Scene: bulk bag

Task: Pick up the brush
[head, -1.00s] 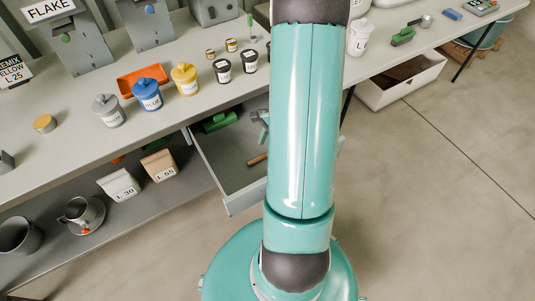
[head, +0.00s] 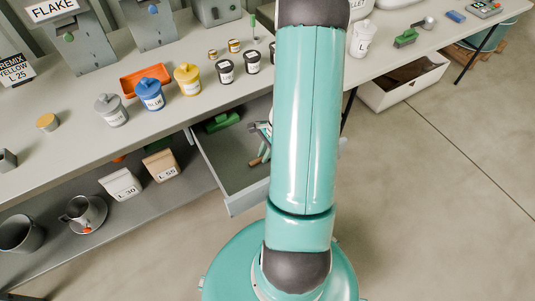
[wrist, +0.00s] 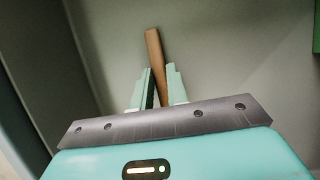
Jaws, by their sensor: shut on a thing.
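The brush shows only as a brown wooden handle (wrist: 154,52) in the wrist view, and its head is hidden. The handle also shows in the open drawer in the head view (head: 256,161). My gripper (wrist: 159,72) is shut on the handle, with a pale green finger on either side of it. In the head view my gripper (head: 264,145) is inside the drawer, partly hidden by my arm.
The open drawer (head: 223,155) has raised walls around my gripper. A green object (head: 222,121) lies at its back left. The bench above (head: 72,145) carries several lidded tubs and an orange tray (head: 145,80). Cartons stand on the shelf below.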

